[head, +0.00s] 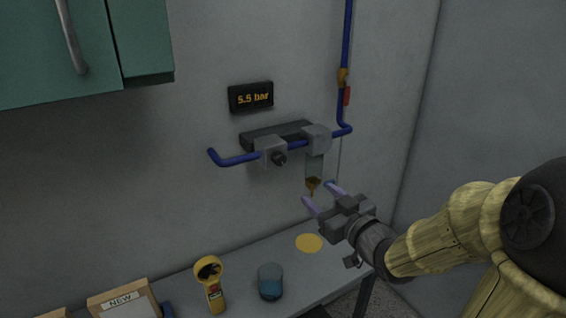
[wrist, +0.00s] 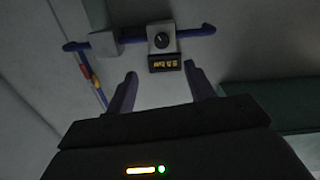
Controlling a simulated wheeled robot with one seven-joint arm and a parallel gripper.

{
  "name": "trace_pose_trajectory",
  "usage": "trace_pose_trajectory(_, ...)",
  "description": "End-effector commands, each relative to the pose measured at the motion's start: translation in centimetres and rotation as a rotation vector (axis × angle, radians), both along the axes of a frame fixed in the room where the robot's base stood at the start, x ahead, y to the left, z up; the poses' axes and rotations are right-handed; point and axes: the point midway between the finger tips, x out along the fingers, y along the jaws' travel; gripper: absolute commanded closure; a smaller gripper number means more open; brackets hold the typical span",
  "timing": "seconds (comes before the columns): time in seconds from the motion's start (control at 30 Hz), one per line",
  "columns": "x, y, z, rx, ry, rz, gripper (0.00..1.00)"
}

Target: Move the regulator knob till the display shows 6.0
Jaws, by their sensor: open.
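The display (head: 251,97) on the wall reads 5.5 bar in orange digits. It also shows in the wrist view (wrist: 164,63), too small and turned to read surely. The regulator knob (head: 279,158) is a small dark round knob on a grey block in the blue pipe, below the display. In the wrist view the knob (wrist: 161,41) lies beyond my fingertips, roughly centred between them. My gripper (head: 320,194) is open and empty, with its purple fingers apart. It is below and right of the knob in the head view, not touching it.
A filter unit with a clear bowl (head: 314,167) hangs right of the knob. The blue pipe (head: 346,60) has a red-handled valve (head: 347,95). A yellow meter (head: 210,282), a blue-filled cup (head: 271,283) and a yellow disc (head: 309,243) sit on the bench. A green cabinet (head: 60,50) hangs upper left.

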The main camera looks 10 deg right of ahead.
Motion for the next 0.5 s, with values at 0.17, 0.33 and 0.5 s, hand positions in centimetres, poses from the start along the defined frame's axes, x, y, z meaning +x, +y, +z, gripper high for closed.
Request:
trace_pose_trajectory(0.17, -0.23, 0.01, 0.66, 0.007, -0.030, 0.014, 0.46)
trace_pose_trajectory(0.33, -0.21, 0.02, 0.63, 0.006, -0.028, 0.013, 0.46)
trace_pose_trajectory(0.5, -0.14, -0.14, 0.83, 0.008, -0.030, 0.010, 0.46)
